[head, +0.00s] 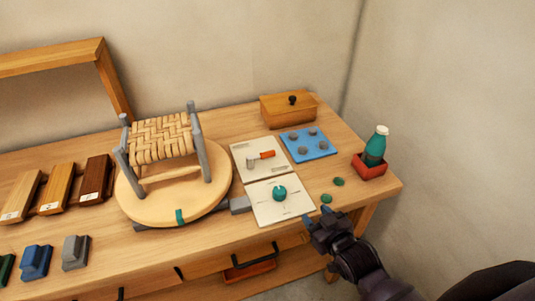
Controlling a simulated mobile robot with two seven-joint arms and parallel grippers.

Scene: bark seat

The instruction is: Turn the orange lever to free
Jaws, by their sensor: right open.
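The orange lever (267,155) sits on the upper of two pale cards (240,150) on the bench. It points to the right from a grey pivot (252,162). The markings on the card are too small to read. My right gripper (326,217) is at the bench's front edge, below and to the right of the lever and well apart from it. It is open and nothing shows between its fingers. My left gripper is not in view.
A teal knob (279,193) sits on the lower card. A round turntable (150,205) with a woven stool (160,140) stands left. A blue pad (308,144), a wooden box (289,108) and a bottle (376,146) in a red holder (369,168) stand right. Green discs (326,198) lie near my gripper.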

